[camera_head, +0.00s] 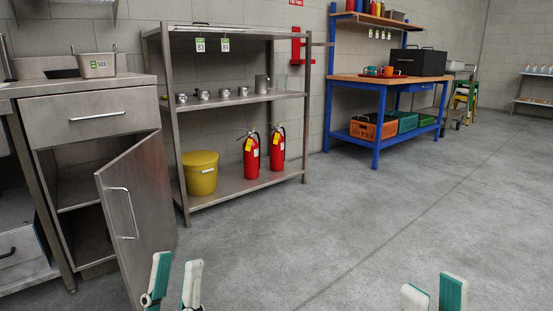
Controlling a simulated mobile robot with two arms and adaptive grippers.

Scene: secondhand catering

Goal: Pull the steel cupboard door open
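The steel cupboard (92,119) stands at the left of the head view. Its steel door (145,195) is hinged on the right and stands well open, angled out into the room. The bar handle (130,213) on the door's face is free, with no gripper on it. The cupboard's inside (85,195) is exposed and shows a shelf. My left gripper (174,280) is low in front of the door, its fingers apart with nothing between them. My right gripper (433,294) is at the bottom right, over the floor, fingers apart and empty.
A closed drawer (90,115) is above the door opening. Right of the cupboard, a steel shelf unit (235,184) holds a yellow bucket (201,174) and two red fire extinguishers. A blue workbench (376,150) stands further back. The grey floor (380,220) at centre and right is clear.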

